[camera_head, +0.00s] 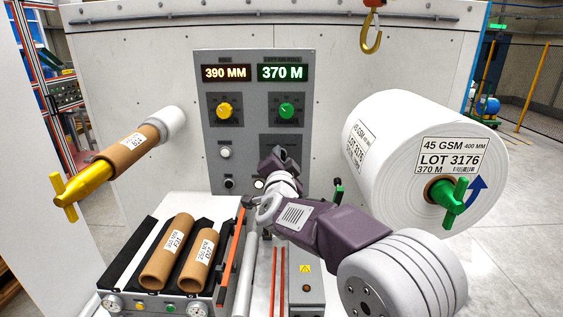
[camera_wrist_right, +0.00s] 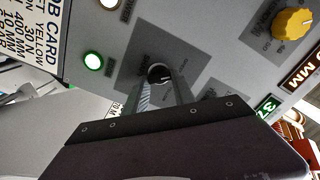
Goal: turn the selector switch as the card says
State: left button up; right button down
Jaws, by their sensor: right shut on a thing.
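The selector switch (camera_wrist_right: 158,74) is a small black knob with a white mark, on a dark grey plate in the right wrist view. My right gripper (camera_wrist_right: 163,88) is shut on it, one finger on each side. In the head view my right gripper (camera_head: 278,160) reaches the grey control panel (camera_head: 212,155) and hides the switch. The job card (camera_wrist_right: 32,40) shows at the upper left of the wrist view, cut off; "YELLOW", "400 MM" and "10 MM" are readable. My left gripper is not in view.
The panel has a yellow knob (camera_head: 224,111), a green knob (camera_head: 286,111) and displays reading 390 MM and 370 M. A white roll (camera_head: 385,130) on a green-ended shaft stands right. A yellow-ended shaft (camera_head: 90,180) juts out left. A hook (camera_head: 371,40) hangs above.

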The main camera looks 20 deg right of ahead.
jog(key=shift+f+m+b, duration=0.15)
jog(key=shift+m+b, duration=1.6)
jog(key=shift+m, duration=1)
jog(key=shift+f+m+b, duration=0.15)
jog(key=shift+m+b, duration=1.6)
jog(key=shift+m, duration=1.05)
jog(key=shift+f+m+b, duration=0.15)
jog(key=shift+m+b, duration=1.6)
jog(key=shift+m, duration=1)
jog(key=c, duration=1)
grip_release()
jog(key=shift+c, duration=0.2)
jog(key=b+v, duration=0.2)
jog(key=v, duration=0.7)
